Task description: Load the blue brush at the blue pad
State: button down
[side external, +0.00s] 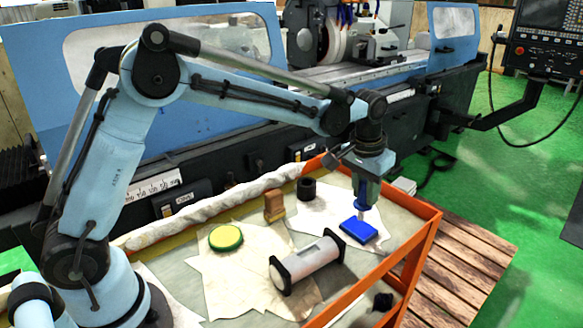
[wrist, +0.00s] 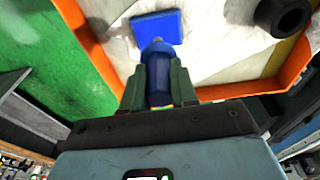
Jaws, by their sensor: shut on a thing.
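The blue pad (side external: 357,232) is a flat blue square on a pale cloth near the right end of the orange-edged tray (side external: 418,245). It also shows at the top of the wrist view (wrist: 160,24). My gripper (side external: 364,184) is above the pad, pointing down. In the wrist view my gripper (wrist: 160,78) has its two dark green fingers shut around the blue brush (wrist: 158,90). The brush (side external: 362,200) hangs nearly upright, its pale tip low over the pad's near part. I cannot tell whether the tip touches the pad. The fingers hide part of the handle.
A white roller with black ends (side external: 313,262) lies left of the pad. A yellow-green round pad (side external: 225,238), a wooden block (side external: 274,205) and a black ring (side external: 306,189) stand farther left and back. The blue grinder (side external: 200,110) is behind the tray.

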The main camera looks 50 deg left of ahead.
jog(key=shift+r, duration=2.3)
